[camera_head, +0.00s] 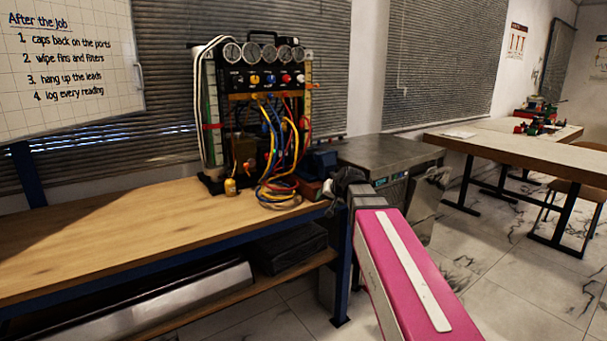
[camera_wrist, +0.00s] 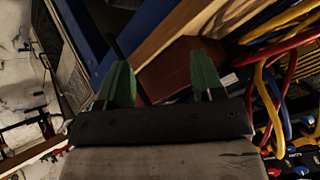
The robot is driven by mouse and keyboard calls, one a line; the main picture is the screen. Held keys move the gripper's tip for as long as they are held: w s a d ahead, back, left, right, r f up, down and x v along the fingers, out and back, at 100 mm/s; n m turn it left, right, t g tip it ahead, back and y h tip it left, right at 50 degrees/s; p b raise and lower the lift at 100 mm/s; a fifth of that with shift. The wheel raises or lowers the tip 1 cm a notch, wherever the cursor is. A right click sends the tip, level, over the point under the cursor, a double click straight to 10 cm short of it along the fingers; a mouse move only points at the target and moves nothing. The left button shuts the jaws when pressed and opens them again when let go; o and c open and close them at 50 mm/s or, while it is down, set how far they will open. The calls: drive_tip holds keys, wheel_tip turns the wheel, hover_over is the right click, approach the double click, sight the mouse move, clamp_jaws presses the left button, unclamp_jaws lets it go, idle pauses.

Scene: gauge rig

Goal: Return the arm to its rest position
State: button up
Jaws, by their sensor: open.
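My gripper (camera_wrist: 162,78) shows in the wrist view with two green fingers spread apart. No object is visibly held between them. In the head view my pink arm (camera_head: 405,280) reaches forward from the lower right. Its dark end (camera_head: 345,182) is by the right end of the wooden bench, just right of the gauge rig (camera_head: 262,80); the fingers are hard to make out there. A reddish-brown block (camera_wrist: 178,72) lies behind the fingers in the wrist view; I cannot tell whether they touch it.
Yellow, red and blue hoses (camera_head: 280,165) hang at the rig's front, close to my gripper's right in the wrist view (camera_wrist: 262,85). The wooden bench top (camera_head: 110,230) is mostly clear. A grey metal cabinet (camera_head: 385,155) stands right of the bench. Tiled floor (camera_head: 510,270) is open at right.

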drive_tip(key=s+d+f+g+h, duration=0.2)
drive_tip(key=s+d+f+g, duration=0.2)
drive_tip(key=s+f, duration=0.6)
drive_tip(key=s+d+f+n+g+h, duration=0.1)
drive_tip(key=s+d+f+g+h, duration=0.1)
drive_tip(key=s+d+f, duration=0.4)
drive_tip(key=s+f+g, duration=0.1)
drive_tip(key=s+f, duration=0.4)
drive_tip(key=f, duration=0.6)
drive_tip(key=shift+g+h, duration=0.3)
drive_tip(key=shift+g, duration=0.1)
